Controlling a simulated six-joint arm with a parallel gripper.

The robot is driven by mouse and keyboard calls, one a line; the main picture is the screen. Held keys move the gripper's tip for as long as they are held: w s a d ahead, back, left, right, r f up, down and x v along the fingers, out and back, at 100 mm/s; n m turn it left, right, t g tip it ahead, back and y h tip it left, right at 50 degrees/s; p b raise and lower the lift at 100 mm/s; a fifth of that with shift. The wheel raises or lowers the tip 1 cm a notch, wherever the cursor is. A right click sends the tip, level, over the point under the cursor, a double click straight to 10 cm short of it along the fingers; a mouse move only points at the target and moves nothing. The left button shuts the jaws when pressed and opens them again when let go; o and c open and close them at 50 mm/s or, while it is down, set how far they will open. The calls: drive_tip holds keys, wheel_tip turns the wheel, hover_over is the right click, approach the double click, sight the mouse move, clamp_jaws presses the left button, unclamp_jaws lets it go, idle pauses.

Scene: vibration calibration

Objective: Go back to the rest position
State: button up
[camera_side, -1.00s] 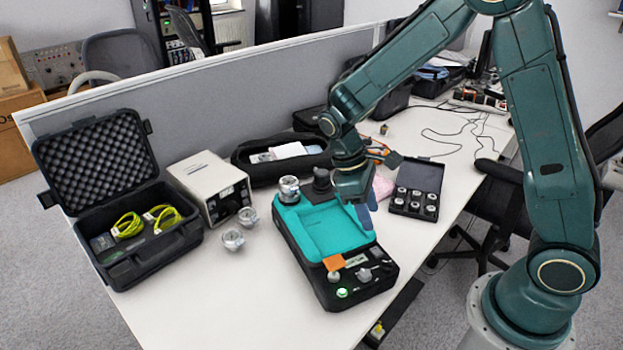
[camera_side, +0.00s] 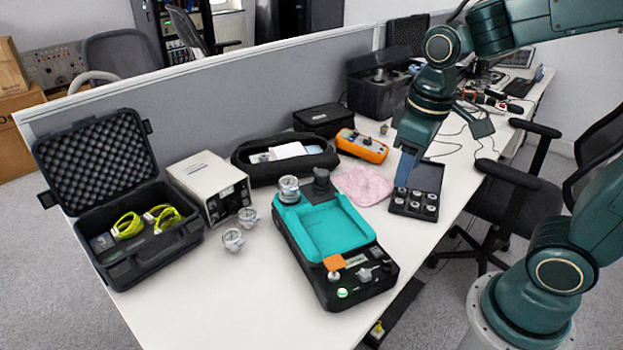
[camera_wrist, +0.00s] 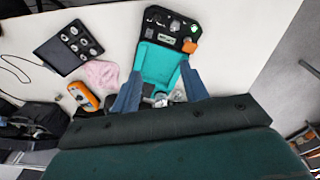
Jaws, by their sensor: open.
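My gripper (camera_side: 404,170) is above the table in the side view, beside the small black case (camera_side: 425,178) with several round metal pieces in it. In the wrist view, the two blue fingers of my gripper (camera_wrist: 160,95) are spread apart, and nothing is between them that they hold. The black calibration unit (camera_side: 338,295) with its teal tray (camera_side: 335,229) is on the table to the left of my gripper. A metal sensor (camera_side: 289,188) stands at the unit's back left corner.
A pink cloth (camera_side: 363,186) and an orange meter (camera_side: 362,146) lie left of my gripper. A white box (camera_side: 205,185), two loose metal sensors (camera_side: 233,240), an open black case (camera_side: 125,275) and a black pouch (camera_side: 262,172) are further left. The front of the table is clear.

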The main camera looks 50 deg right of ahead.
drive_tip(key=s+r+m+t, duration=0.2)
drive_tip(key=s+r+t, duration=0.2)
drive_tip(key=s, duration=0.3)
drive_tip(key=shift+s+a+r+y, duration=0.25)
drive_tip(key=shift+s+r+y, duration=0.05)
drive_tip(key=shift+s, duration=0.05)
drive_tip(key=shift+c, duration=0.2)
idle(0.8)
